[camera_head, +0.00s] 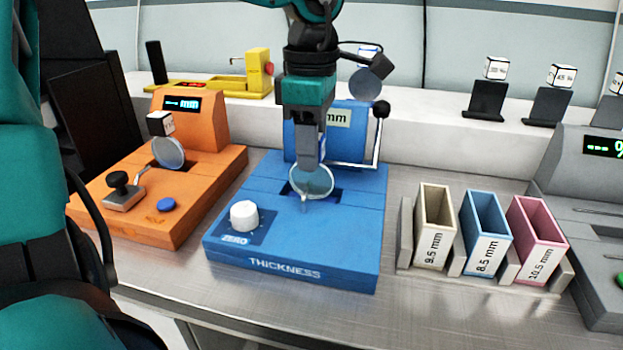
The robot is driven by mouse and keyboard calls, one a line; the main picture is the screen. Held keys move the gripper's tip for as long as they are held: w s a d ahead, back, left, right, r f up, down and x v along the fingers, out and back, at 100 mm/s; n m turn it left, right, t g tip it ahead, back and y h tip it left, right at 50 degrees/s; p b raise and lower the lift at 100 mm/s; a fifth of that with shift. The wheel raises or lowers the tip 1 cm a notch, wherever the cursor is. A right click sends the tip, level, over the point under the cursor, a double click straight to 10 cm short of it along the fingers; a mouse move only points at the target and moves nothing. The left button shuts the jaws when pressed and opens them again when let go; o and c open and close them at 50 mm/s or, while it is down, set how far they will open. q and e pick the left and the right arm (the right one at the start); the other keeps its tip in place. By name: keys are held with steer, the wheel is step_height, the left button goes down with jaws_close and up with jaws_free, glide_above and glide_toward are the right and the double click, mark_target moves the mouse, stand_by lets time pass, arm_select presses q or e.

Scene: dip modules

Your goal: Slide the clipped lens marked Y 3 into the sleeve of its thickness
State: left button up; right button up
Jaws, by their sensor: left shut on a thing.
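My left gripper (312,145) points down over the blue thickness gauge (292,262), shut on a clear round lens (312,182). The lens hangs upright at the gauge's slot; I cannot tell whether it touches the gauge. No Y 3 mark can be read on it. The gauge's display (338,118) is mostly hidden by my gripper, with only "mm" showing. Three open sleeves stand in a rack at the right: cream, 9.5 mm (433,240); blue, 8.5 mm (484,245); pink, 10.5 mm (537,250). My right gripper is out of view.
An orange device (150,222) at the left holds another round lens (168,152) with a tag block (160,123). A yellow instrument (255,75) and black stands (486,100) with labelled cubes are on the back ledge. A grey device (590,230) is at the right edge. Bare metal bench lies in front.

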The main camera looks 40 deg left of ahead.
arm_select(q)
jaws_close()
steer(key=shift+r, duration=0.1)
step_height(320, 180, up, 20)
steer(key=p, duration=0.4)
steer(key=shift+p, duration=0.35)
